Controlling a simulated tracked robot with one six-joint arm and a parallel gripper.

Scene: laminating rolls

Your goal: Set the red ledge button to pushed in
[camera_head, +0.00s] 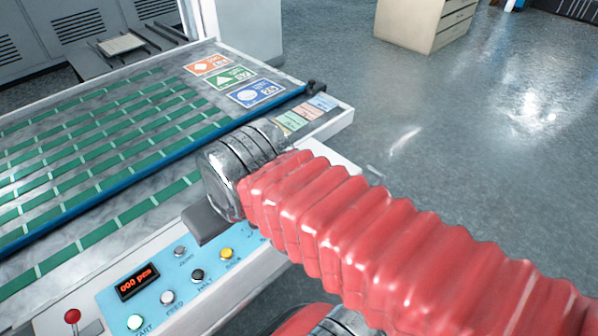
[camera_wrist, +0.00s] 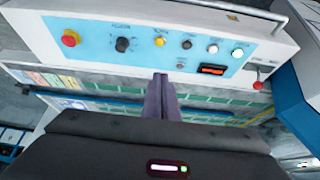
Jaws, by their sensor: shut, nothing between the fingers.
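The red ledge button (camera_wrist: 71,38) is a round red cap on a yellow base, at the left end of the blue control panel (camera_wrist: 140,30) in the wrist view. I cannot tell how deep it sits. My arm hides that end of the panel in the head view. My gripper (camera_wrist: 160,76) is shut and empty, its dark fingers together. In the wrist view its tips lie to the right of the red button and below the black knob (camera_wrist: 123,45), apart from the button. In the head view only part of the dark gripper body shows over the ledge.
The panel also carries a yellow button (camera_wrist: 160,42), white button (camera_wrist: 213,48), green button (camera_wrist: 237,53) and orange display (camera_wrist: 212,70). A red-knobbed lever (camera_head: 72,316) stands beside it. A green-striped conveyor belt (camera_head: 90,150) runs behind. Open floor (camera_head: 480,120) lies at right.

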